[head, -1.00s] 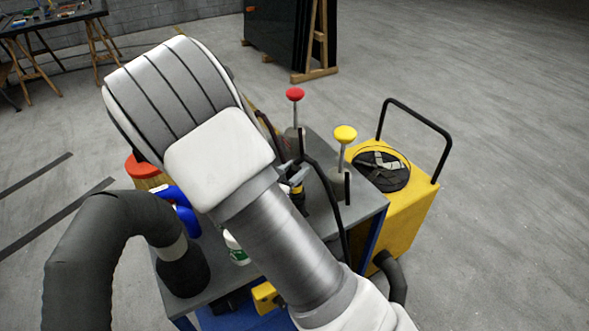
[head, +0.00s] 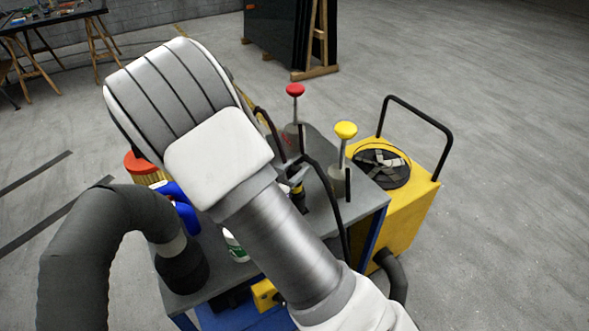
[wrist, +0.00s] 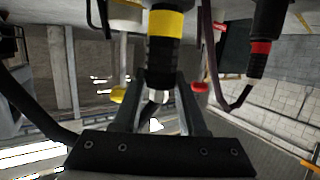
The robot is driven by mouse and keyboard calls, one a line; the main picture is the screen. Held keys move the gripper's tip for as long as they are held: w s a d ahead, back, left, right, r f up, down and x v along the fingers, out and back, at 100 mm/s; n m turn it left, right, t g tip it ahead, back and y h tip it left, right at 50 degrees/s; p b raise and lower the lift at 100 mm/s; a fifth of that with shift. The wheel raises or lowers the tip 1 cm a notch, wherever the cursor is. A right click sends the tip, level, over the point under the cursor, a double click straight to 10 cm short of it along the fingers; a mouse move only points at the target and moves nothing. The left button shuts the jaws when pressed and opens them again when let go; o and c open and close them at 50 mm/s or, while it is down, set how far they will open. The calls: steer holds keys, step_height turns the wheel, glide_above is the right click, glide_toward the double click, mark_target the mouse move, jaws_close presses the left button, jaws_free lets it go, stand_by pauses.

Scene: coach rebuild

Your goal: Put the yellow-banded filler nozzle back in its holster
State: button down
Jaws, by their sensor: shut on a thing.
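The yellow-banded filler nozzle (wrist: 165,52) is black with a yellow ring and stands between my gripper's fingers (wrist: 163,88) in the wrist view, which looks upside down. My gripper is shut on it. In the head view the nozzle (head: 298,194) shows just right of my arm, above the grey cart top; whether its lower end touches anything is unclear. A grey cup with a yellow-knobbed post (head: 338,173) stands to its right, apparently its holster. A similar red-knobbed post (head: 295,110) stands behind. A red-banded nozzle (wrist: 262,45) shows at the right in the wrist view.
Black hoses (head: 335,205) arch close beside the nozzle. A yellow machine with a black handle (head: 408,220) stands right. Open floor lies further right.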

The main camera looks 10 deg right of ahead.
steer(key=shift+f, duration=0.3)
jaws_free()
stand_by(0.3)
steer(key=p+v, duration=0.3)
steer(key=v, duration=0.5)
stand_by(0.4)
steer(key=shift+s, duration=0.1)
steer(key=v, duration=1.7)
steer(key=shift+p, duration=0.35)
